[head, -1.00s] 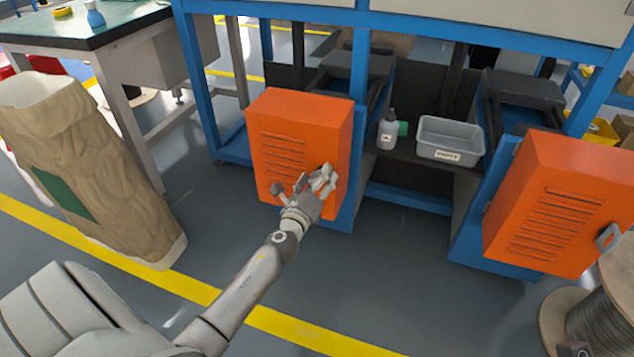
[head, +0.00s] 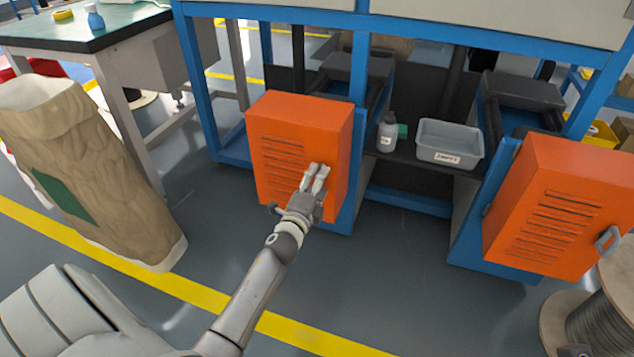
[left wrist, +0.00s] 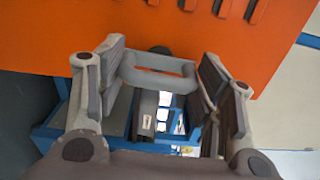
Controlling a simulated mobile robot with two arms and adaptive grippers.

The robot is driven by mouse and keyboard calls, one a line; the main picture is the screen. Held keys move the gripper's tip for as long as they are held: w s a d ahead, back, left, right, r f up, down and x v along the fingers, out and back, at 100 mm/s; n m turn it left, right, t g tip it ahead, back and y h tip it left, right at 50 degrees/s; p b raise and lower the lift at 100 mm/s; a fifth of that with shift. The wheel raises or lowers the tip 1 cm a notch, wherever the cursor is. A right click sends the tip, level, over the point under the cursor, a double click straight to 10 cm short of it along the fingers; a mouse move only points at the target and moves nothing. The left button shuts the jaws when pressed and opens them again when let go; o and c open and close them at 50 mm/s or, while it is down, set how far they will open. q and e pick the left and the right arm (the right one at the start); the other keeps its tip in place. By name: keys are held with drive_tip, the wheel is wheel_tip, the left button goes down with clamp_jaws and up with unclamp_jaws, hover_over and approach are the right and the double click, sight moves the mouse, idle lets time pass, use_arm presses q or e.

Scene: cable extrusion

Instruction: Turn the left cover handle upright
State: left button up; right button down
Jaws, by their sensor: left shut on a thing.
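The left cover (head: 280,120) is an orange box door with slots, at the middle left of the head view. Its grey handle (left wrist: 158,75) shows in the left wrist view as a bar running across the picture, between the fingers. In the head view the handle is hidden by my left gripper (head: 316,176), which is at the cover's lower right. In the left wrist view my left gripper (left wrist: 160,85) is shut on the handle, a finger at each end. The orange cover face (left wrist: 190,28) fills the top there. My right gripper is out of view.
A second orange cover (head: 550,180) with a grey handle (head: 608,239) is at the right. A grey bin (head: 450,155) and a bottle (head: 387,132) stand on the shelf between.

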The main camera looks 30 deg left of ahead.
use_arm(q)
drive_tip(key=shift+w+d+r+n, duration=0.1)
drive_tip(key=shift+w+r+n, duration=0.05)
drive_tip(key=shift+r+n, duration=0.3)
drive_tip(key=o, duration=0.8)
drive_tip(key=shift+f, duration=0.2)
drive_tip(key=v, duration=1.2)
